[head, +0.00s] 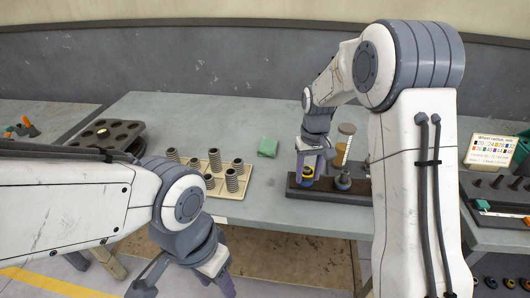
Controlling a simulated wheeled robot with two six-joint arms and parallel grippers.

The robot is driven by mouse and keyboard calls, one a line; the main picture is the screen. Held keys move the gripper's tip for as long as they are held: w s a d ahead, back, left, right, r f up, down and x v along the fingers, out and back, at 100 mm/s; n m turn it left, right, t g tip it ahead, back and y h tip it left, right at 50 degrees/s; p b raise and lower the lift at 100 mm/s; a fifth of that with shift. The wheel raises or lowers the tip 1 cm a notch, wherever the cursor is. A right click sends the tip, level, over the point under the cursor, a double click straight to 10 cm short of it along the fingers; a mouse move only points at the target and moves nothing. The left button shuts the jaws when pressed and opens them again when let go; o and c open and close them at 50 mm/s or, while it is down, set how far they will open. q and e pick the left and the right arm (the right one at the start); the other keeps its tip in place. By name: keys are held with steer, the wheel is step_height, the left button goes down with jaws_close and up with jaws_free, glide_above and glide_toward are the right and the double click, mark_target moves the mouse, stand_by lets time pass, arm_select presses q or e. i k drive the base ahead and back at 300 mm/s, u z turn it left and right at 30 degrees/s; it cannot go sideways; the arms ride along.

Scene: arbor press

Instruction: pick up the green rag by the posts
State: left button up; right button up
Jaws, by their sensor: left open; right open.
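The green rag (268,147) lies crumpled on the grey bench, between the tan board with upright coil-like posts (233,194) and the dark base (335,191). My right gripper (311,166) is open and points down over the left part of the dark base, right of the rag and apart from it. A yellow and black part (307,176) shows at its fingertips; I cannot tell if they touch it. My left gripper (220,278) is open and low in front of the bench's front edge, partly cut off by the picture's bottom.
A dark tray with round holes (122,131) stands at the back left. A label card (491,150) and a rack stand on the right-hand bench. My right forearm hides part of the bench. The bench behind the rag (235,115) is clear.

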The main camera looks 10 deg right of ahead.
mark_target(267, 147)
steer(key=u, duration=0.5)
steer(key=k, duration=0.6)
steer(key=u, duration=0.9)
steer(key=i, duration=1.6)
steer(key=z, duration=1.25)
steer(key=i, duration=0.75)
steer(key=z, duration=0.75)
